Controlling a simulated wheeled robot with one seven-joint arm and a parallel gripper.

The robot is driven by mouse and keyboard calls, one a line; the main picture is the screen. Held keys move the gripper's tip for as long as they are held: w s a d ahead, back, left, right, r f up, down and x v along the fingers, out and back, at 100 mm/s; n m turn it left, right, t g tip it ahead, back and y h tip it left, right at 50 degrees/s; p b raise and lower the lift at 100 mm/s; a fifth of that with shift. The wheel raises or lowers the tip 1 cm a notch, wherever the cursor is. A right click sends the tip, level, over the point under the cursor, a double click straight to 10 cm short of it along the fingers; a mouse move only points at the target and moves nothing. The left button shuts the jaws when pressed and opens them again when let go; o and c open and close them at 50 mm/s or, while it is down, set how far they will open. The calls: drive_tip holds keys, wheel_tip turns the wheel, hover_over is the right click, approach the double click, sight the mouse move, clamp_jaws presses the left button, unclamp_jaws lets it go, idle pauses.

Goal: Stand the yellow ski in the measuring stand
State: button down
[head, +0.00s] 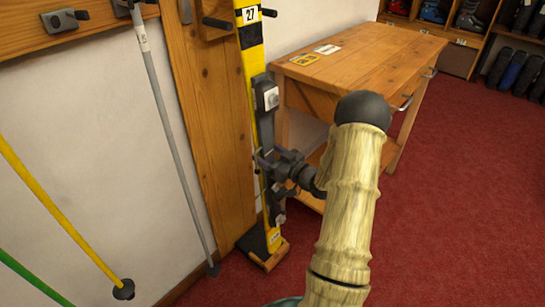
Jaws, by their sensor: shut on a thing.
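The yellow ski (250,58) stands upright, a "27" label near the top of the picture and a dark binding (266,97) on its front. The measuring stand has a tall wooden board (205,110) against the wall, with dark pegs near the top, and a low foot (268,260) of black and wood on the floor. The ski is in front of the board's right side, and its lower end is at the foot. I cannot tell if it rests fully on it. My gripper (265,160) is shut on the ski at the binding; my arm comes from the right.
A wooden bench (375,50) with two small cards on top stands close to the right of the ski. Poles, grey (170,115), yellow (60,215) and green (30,277), are along the left wall. Boot shelves (460,42) are at the back right. Red carpet is clear at right.

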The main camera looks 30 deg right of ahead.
drive_tip(key=shift+x, duration=1.2)
drive_tip(key=shift+w+a+f+b, duration=0.1)
drive_tip(key=shift+w+f+b, duration=0.1)
drive_tip(key=shift+f+b, duration=0.65)
drive_tip(key=shift+w+a+f+b, duration=0.1)
drive_tip(key=shift+w+f+b, duration=0.15)
drive_tip(key=shift+f+b, duration=0.6)
drive_tip(key=shift+w+a+f+b, duration=0.15)
drive_tip(key=shift+f+b, duration=0.3)
drive_tip(key=shift+f, duration=0.75)
drive_tip(key=shift+d, duration=0.1)
drive_tip(key=shift+c, duration=1.2)
unclamp_jaws()
drive_tip(key=shift+o, duration=0.6)
drive_tip(key=shift+f, duration=0.2)
drive_tip(key=shift+s+r, duration=0.1)
